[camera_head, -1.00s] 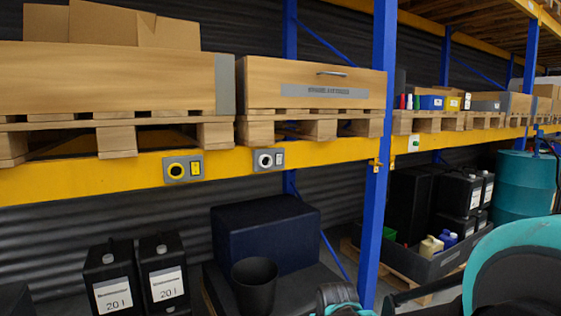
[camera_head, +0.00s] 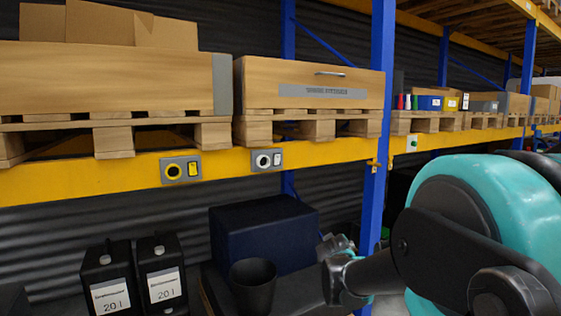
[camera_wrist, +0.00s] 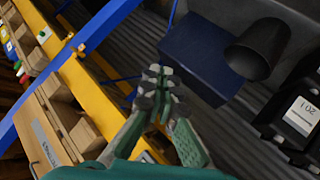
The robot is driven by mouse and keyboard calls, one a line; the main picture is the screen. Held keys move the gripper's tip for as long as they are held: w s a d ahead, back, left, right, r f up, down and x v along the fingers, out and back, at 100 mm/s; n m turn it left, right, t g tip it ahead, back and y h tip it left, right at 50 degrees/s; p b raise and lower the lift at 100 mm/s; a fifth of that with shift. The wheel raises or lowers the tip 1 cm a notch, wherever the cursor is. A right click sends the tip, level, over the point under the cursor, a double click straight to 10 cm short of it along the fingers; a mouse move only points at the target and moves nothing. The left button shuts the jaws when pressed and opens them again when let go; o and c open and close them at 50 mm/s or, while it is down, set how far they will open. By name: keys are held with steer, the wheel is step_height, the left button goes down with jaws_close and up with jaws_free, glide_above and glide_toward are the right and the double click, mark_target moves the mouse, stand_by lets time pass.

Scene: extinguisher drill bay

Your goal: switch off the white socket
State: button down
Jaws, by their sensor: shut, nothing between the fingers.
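The white socket (camera_head: 267,160) is a grey plate with a white ring and a small rocker beside it, on the yellow shelf beam. I cannot tell the rocker's position. My gripper (camera_head: 334,247) is below and to the right of it in the head view, clear of the beam. In the wrist view, the fingers of my gripper (camera_wrist: 160,82) are together with nothing held. A pale plate edge (camera_wrist: 146,157) shows behind the finger linkage there; it may be the white socket, mostly hidden.
A yellow-ringed socket (camera_head: 180,170) sits to the left on the same beam. A blue post (camera_head: 377,130) stands to the right, with a small green-marked plate (camera_head: 412,143) beyond it. Below are a dark blue box (camera_head: 262,232), a black bucket (camera_head: 253,285) and black canisters (camera_head: 108,282).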

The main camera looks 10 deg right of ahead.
steer(key=w+a+r+n+t+y, duration=0.1)
steer(key=w+r+n+t, duration=0.3)
steer(key=r, duration=0.4)
steer(key=w+r+n+t+y, duration=0.1)
steer(key=w+r+n+t, duration=0.15)
steer(key=w+r, duration=0.45)
steer(key=w+a+r+n+y, duration=0.3)
steer(key=a+r+n+y, duration=0.4)
steer(key=n, duration=0.6)
steer(key=shift+w+a+g+y, duration=0.3)
steer(key=shift+a+y, duration=0.2)
steer(key=shift+y, duration=0.9)
steer(key=shift+w, duration=0.1)
glide_toward(277, 157)
steer(key=x, duration=0.5)
steer(key=shift+w+a, duration=0.1)
steer(key=shift+x, duration=0.8)
